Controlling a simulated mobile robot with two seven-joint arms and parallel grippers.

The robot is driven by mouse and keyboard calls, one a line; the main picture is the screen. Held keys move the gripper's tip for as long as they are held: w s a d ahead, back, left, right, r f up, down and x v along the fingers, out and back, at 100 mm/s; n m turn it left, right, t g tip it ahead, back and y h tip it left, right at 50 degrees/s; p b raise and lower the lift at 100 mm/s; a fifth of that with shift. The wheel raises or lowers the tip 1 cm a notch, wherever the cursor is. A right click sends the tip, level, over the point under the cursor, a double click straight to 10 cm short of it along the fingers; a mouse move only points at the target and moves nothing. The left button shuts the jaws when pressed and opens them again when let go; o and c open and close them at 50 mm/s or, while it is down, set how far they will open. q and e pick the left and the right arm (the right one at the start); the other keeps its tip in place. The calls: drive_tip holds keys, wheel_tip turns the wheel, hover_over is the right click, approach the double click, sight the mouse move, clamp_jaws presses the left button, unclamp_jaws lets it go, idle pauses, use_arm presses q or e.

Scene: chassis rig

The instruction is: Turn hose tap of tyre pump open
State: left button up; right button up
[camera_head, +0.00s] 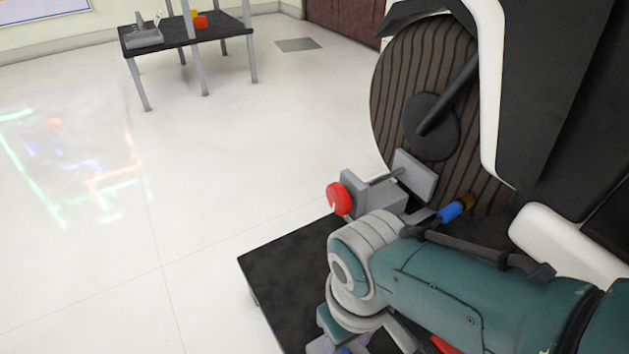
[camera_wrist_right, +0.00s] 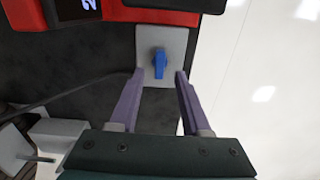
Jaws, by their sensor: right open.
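The hose tap is a small blue handle (camera_wrist_right: 159,63) on a light grey plate (camera_wrist_right: 175,42) in the right wrist view. The handle stands upright in the picture. The plate sits against the red tyre pump (camera_wrist_right: 160,17), which carries a dark display at the upper left. My right gripper (camera_wrist_right: 160,75) is open, its purple fingertips on either side of the handle's lower end, with visible gaps. Whether they reach down to its height, I cannot tell. In the head view my right arm covers most of this area. My left gripper is not in view.
A dark table top (camera_head: 275,270) lies under my right arm. Beside the arm stand a grey device with a red knob (camera_head: 338,198) and a blue cylinder (camera_head: 450,212). A ribbed brown wheel (camera_head: 400,80) rises behind. Open floor (camera_head: 200,230) lies left; a small table (camera_head: 178,33) stands far off.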

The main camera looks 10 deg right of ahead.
wheel_tip(320, 180, up, 6)
drive_tip(key=p, duration=0.4)
drive_tip(key=shift+p, duration=0.3)
drive_tip(key=shift+r, duration=0.1)
drive_tip(key=s+d+r+m+t+p, duration=0.1)
drive_tip(key=s+d+r+p, duration=0.25)
drive_tip(key=r+p, duration=1.7)
drive_tip(key=s+d+r+t+p, duration=0.1)
drive_tip(key=s+d+r+p, duration=0.3)
drive_tip(key=r+p, duration=1.65)
drive_tip(key=s+d+r+m+t+p, duration=0.15)
drive_tip(key=s+r+p, duration=0.7)
drive_tip(key=r, duration=2.05)
drive_tip(key=w+r+p, duration=0.2)
drive_tip(key=r+p, duration=1.6)
drive_tip(key=p, duration=0.2)
drive_tip(key=w+r+p, duration=0.2)
drive_tip(key=r+p, duration=1.6)
drive_tip(key=p, duration=0.1)
drive_tip(key=shift+d+r+n+p, duration=0.2)
drive_tip(key=shift+r+n+p, duration=0.15)
drive_tip(key=shift+p, duration=0.05)
